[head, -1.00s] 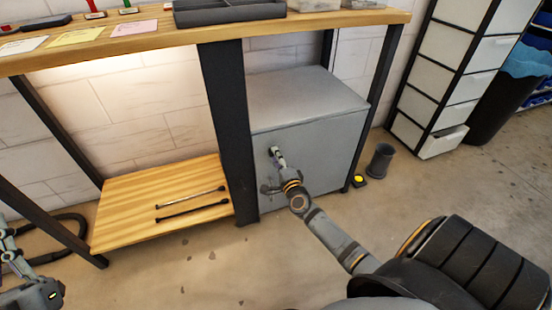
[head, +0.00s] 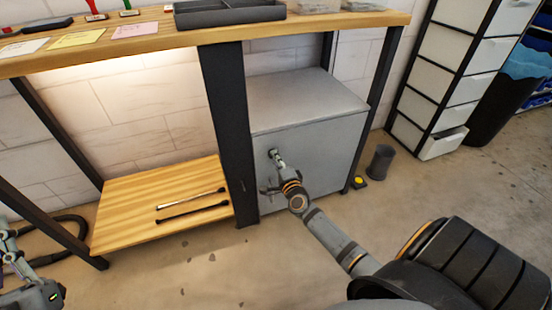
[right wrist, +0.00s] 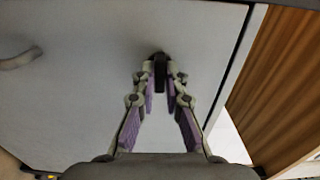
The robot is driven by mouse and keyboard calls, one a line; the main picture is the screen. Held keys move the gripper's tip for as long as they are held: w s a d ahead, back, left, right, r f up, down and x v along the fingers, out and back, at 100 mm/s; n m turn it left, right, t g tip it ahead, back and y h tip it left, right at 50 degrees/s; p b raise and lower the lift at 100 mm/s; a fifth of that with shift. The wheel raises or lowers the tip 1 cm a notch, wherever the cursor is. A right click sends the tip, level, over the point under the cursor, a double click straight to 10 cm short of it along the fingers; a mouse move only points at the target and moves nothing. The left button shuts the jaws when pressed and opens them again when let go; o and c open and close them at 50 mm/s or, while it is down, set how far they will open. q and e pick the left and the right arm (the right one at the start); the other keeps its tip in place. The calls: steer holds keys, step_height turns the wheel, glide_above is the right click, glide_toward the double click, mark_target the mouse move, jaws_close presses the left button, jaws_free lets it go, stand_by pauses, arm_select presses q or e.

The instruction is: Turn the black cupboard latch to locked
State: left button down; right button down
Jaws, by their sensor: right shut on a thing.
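The grey cupboard (head: 335,150) stands under the right part of the bench with its door closed. The black latch (right wrist: 160,68) is on the door near its edge. In the right wrist view it appears as a short dark bar, roughly upright in the picture, between the fingertips. My right gripper (right wrist: 161,82) is shut on it, and the tips hide part of it. In the head view the right gripper (head: 275,156) is at the door's upper left and largely covers the latch. My left gripper is at the lower left edge, only partly shown, its fingers unclear.
A curved handle (right wrist: 20,60) is on the door, left in the wrist view. A dark bench leg (head: 228,130) stands close left of the cupboard. A low wooden shelf (head: 130,205) holds two rods. A dark grey bin (head: 380,161) stands right of the cupboard.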

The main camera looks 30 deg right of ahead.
arm_select(q)
steer(key=f+g, duration=0.1)
steer(key=w+f+g, duration=0.1)
steer(key=f, duration=0.1)
steer(key=w+f, duration=0.1)
steer(key=f, duration=0.1)
steer(key=shift+w+a+n+g+y, duration=0.1)
steer(key=shift+n+g+y, duration=0.2)
steer(key=shift+g, duration=0.1)
arm_select(e)
steer(key=shift+n, duration=0.5)
steer(key=c, duration=1.4)
jaws_free()
steer(key=v, duration=1.2)
